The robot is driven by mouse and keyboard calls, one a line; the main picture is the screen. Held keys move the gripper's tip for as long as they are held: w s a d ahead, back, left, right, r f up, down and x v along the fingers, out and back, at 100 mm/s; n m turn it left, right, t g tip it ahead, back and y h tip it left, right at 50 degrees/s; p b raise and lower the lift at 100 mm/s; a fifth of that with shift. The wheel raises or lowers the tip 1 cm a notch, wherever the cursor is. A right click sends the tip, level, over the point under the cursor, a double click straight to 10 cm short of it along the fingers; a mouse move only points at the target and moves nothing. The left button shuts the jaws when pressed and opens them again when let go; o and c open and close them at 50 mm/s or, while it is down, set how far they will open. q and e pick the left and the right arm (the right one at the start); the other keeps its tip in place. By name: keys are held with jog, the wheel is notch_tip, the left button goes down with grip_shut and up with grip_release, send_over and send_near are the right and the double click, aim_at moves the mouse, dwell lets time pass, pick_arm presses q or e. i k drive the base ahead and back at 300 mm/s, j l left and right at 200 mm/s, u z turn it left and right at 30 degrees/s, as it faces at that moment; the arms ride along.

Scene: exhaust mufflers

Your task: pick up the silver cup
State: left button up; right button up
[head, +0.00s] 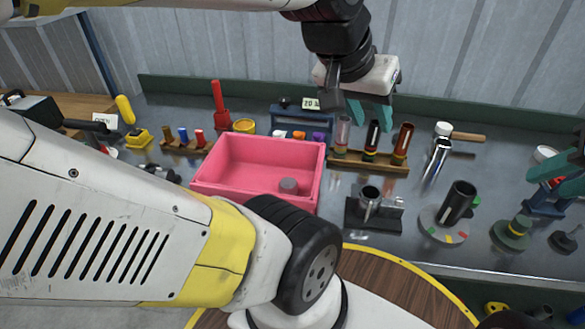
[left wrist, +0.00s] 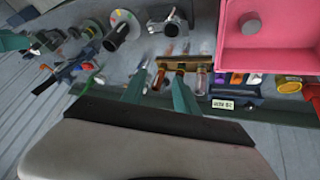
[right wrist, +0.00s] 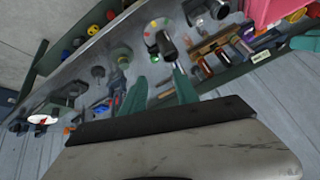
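A shiny silver cup (head: 370,201) stands in a black stand (head: 388,222) on the bench, right of the pink box. It shows at the top of the left wrist view (left wrist: 170,27) and of the right wrist view (right wrist: 218,10). My left gripper (head: 371,116) is open and empty, above and behind the cup, over the tube rack; its two teal fingers (left wrist: 160,95) are apart. My right gripper (head: 556,168) is open at the right edge, apart from the cup, and its fingers (right wrist: 160,92) hold nothing.
The pink box (head: 225,190) holds a small grey cylinder (head: 289,186). A wooden rack (head: 345,157) with upright tubes stands behind the cup. A dark cylinder (head: 459,203) on a round base is right of it. Chrome tube (head: 437,158) lies behind.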

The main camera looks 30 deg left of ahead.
aim_at(288, 185)
jog(key=u, duration=1.4)
jog(key=z, duration=2.2)
jog(key=u, duration=2.25)
jog(key=k+l+u, duration=0.2)
jog(key=l+u, duration=0.2)
jog(key=l, duration=0.15)
